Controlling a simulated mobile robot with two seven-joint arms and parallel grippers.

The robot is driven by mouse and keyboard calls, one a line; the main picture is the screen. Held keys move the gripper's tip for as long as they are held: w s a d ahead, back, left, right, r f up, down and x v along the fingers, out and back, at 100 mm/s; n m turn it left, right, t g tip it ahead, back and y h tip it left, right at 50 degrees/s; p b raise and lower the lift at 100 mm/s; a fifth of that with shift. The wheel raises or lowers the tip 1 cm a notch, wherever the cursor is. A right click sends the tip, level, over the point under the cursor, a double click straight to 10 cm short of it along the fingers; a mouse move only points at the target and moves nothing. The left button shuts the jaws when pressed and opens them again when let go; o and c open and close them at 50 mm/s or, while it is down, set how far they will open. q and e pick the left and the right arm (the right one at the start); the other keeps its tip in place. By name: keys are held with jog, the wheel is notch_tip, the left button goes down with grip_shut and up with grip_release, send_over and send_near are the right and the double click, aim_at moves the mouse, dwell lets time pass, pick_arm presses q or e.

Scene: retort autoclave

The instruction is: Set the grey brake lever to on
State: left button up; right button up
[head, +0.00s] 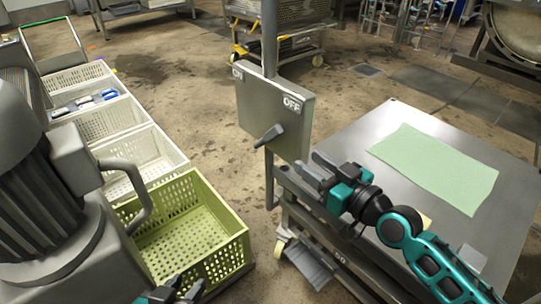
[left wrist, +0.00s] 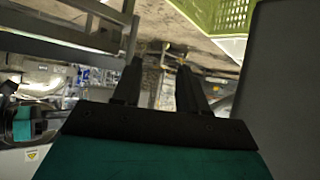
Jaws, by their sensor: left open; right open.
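The grey brake lever (head: 269,136) is on the front of a grey upright panel (head: 262,108). The panel bears an ON label (head: 238,72) at its upper left and an OFF label (head: 293,103) at its upper right. The lever slants, with its long end toward the lower left; which setting it is at I cannot tell. My right gripper (head: 311,168) is open and empty, below and right of the lever, apart from it. My left gripper (head: 182,287) is low at the bottom edge of the head view; its spread, empty fingers show in the left wrist view (left wrist: 158,75).
A steel cart (head: 395,125) with a pale green cloth (head: 435,166) stands right of the panel. A green crate (head: 190,225) and white crates (head: 145,160) stand at left. A grey motor housing (head: 50,190) fills the lower left. Floor between crates and panel is clear.

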aim_at(273, 131)
jog(key=shift+y, duration=0.4)
jog(key=x, duration=0.4)
jog(key=b+x, duration=0.1)
jog(key=x, duration=0.4)
jog(key=b+x, duration=0.1)
jog(key=x, duration=0.3)
jog(key=shift+w+r, duration=0.35)
jog(key=shift+w, duration=0.2)
jog(key=shift+c, duration=0.3)
jog(key=shift+d, duration=0.1)
grip_shut()
